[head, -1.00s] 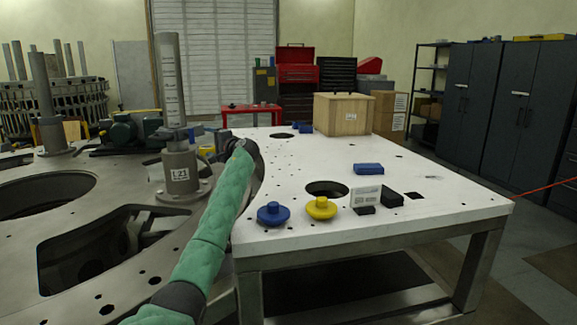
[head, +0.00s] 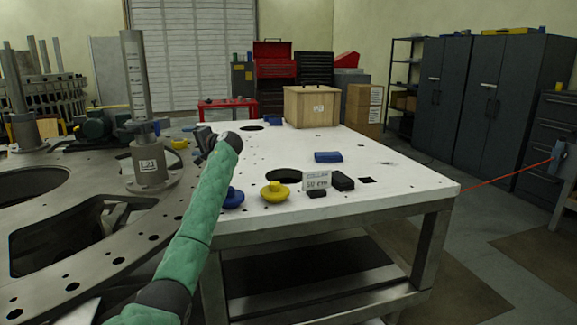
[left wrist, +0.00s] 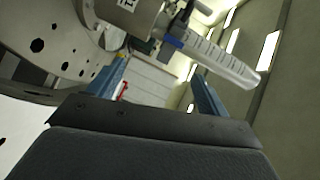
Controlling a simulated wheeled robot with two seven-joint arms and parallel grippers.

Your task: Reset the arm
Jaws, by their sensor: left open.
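My left arm, in a green sleeve, comes in from the bottom of the head view and reaches up over the left edge of the white table. My left gripper (head: 203,142) is at its far end, partly hidden behind the dark wrist. In the left wrist view its two blue fingers (left wrist: 160,92) stand wide apart with nothing between them. A grey post with a scale (head: 134,80) rises from a base marked L21 (head: 150,165), left of the gripper. The post shows tilted in the left wrist view (left wrist: 222,62). My right gripper is not in view.
The white table (head: 350,185) holds a blue knob (head: 233,198), a yellow knob (head: 275,192), a blue block (head: 328,157), a small sign (head: 317,180) and a wooden crate (head: 311,107). The turret plate (head: 90,240) with large openings lies left.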

